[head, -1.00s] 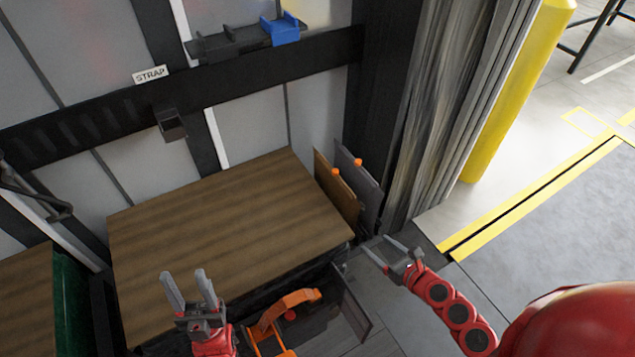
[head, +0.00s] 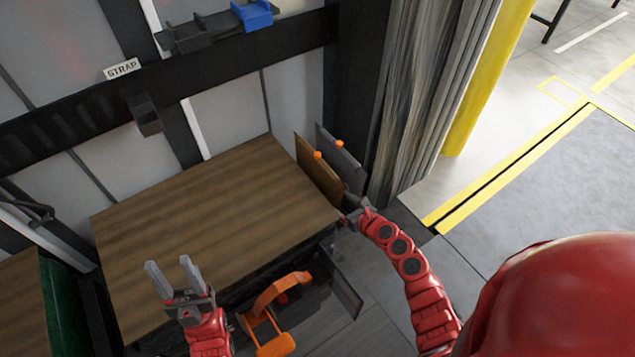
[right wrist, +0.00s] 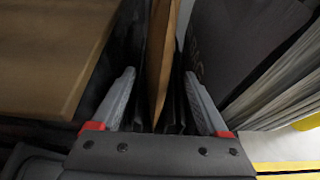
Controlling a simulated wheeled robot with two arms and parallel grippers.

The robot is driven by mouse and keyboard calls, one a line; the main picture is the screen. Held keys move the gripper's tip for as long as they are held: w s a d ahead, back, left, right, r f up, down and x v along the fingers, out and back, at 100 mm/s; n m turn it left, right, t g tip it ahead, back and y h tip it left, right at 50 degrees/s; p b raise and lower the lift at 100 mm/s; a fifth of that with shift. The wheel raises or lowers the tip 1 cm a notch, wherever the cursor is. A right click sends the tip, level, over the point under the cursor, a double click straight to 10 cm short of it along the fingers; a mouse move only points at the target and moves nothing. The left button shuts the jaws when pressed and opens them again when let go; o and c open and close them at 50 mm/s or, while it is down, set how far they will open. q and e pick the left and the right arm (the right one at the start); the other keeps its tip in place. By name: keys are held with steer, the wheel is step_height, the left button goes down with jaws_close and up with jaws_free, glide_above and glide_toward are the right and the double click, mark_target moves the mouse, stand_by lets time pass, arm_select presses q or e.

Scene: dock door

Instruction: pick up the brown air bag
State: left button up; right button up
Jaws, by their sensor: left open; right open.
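The brown air bag (head: 318,170) is a thin flat panel with an orange valve, standing on edge beside the wooden-topped crate. In the right wrist view the brown bag (right wrist: 162,55) shows edge-on between the two fingers of my right gripper (right wrist: 165,105). The fingers stand apart, one on each side of it, with gaps visible. In the head view my right gripper (head: 352,210) is at the bag's near lower end, its fingers partly hidden. My left gripper (head: 170,275) is open and empty in front of the crate.
A grey air bag (head: 341,158) with an orange valve stands just right of the brown one; it also shows in the right wrist view (right wrist: 235,45). The wooden crate top (head: 210,225) lies left. An orange-handled tool (head: 275,295) sits in front. A pleated curtain (head: 420,110) hangs right.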

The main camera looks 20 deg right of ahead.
mark_target(318, 182)
steer(key=x, duration=0.5)
steer(key=shift+s, duration=0.1)
jaws_close()
stand_by(0.3)
